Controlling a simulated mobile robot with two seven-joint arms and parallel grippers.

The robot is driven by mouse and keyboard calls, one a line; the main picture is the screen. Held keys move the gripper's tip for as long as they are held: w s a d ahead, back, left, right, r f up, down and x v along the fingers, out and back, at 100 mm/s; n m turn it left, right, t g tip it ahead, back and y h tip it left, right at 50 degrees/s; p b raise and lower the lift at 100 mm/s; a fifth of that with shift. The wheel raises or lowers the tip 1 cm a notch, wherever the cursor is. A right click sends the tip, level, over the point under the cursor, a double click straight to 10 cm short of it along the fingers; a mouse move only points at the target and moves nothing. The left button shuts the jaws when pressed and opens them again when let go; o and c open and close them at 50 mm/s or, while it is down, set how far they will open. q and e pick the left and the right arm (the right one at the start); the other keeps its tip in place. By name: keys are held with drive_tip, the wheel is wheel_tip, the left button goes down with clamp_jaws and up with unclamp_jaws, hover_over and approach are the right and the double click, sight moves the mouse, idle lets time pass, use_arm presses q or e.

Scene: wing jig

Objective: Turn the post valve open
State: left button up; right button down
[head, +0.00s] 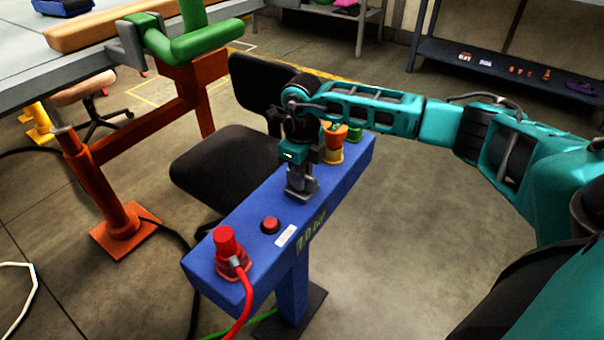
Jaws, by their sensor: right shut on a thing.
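A blue post (345,178) with a long top beam stands in the middle of the head view. My right gripper (302,192) points down onto the beam's top, about midway along. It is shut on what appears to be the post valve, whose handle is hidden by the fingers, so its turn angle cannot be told. The front of the beam reads "7.0 bar" (312,231). My left gripper is not in view.
On the beam are a red button (270,225), a red connector (229,250) with a red hose, and yellow-orange (334,140) and green (355,132) fittings behind my gripper. A black chair (225,165) stands close behind the beam. An orange stand (97,190) is at left. Floor at right is clear.

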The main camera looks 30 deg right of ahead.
drive_tip(key=c, duration=1.1)
unclamp_jaws()
wheel_tip(320, 180, up, 13)
drive_tip(key=p, duration=0.2)
drive_tip(key=shift+p, duration=0.35)
